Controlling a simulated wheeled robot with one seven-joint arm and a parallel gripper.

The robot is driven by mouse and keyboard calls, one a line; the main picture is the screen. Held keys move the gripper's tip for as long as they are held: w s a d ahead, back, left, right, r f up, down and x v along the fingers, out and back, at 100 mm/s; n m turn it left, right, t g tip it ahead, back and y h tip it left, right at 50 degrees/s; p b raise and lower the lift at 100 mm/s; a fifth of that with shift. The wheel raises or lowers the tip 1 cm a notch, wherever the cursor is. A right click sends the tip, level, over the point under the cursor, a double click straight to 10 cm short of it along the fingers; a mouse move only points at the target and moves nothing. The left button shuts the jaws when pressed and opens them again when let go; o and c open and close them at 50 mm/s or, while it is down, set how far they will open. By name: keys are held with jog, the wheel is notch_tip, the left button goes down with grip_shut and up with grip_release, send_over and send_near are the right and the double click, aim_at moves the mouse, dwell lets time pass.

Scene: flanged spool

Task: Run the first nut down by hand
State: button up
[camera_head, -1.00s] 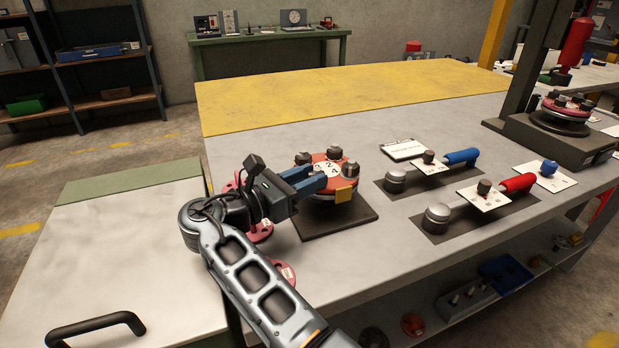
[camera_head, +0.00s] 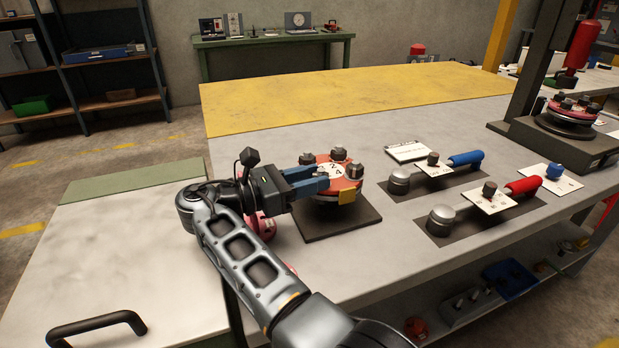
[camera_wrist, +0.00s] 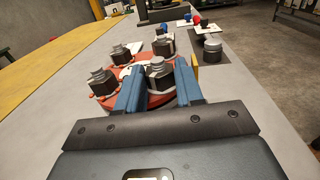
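The red flanged spool (camera_head: 345,185) stands on a dark square plate (camera_head: 345,222) on the grey bench. Its white top label shows numbers, among them 2 and 4. Several dark nuts with grey stud ends stand around the flange, among them the back nut (camera_head: 338,152) and the right nut (camera_head: 355,171). My gripper (camera_head: 322,181) reaches in level from the left. In the wrist view, my blue fingertips (camera_wrist: 160,82) flank the nearest nut (camera_wrist: 160,74), which fills the gap between them. I cannot tell whether they press on it. The head view hides this nut behind the fingers.
Right of the plate lie a blue-handled tool (camera_head: 465,158) and a red-handled tool (camera_head: 522,185) on dark mats. A clipboard (camera_head: 408,150) lies behind. Pink-red discs (camera_head: 262,227) sit beneath my wrist. The yellow bench area (camera_head: 350,100) is clear.

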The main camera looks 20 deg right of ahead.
jog(key=o, duration=0.4)
jog(key=a, duration=0.2)
jog(key=a+b, duration=0.1)
jog(key=a, duration=0.4)
jog(key=shift+s+a, duration=0.25)
jog(key=shift+a, duration=0.15)
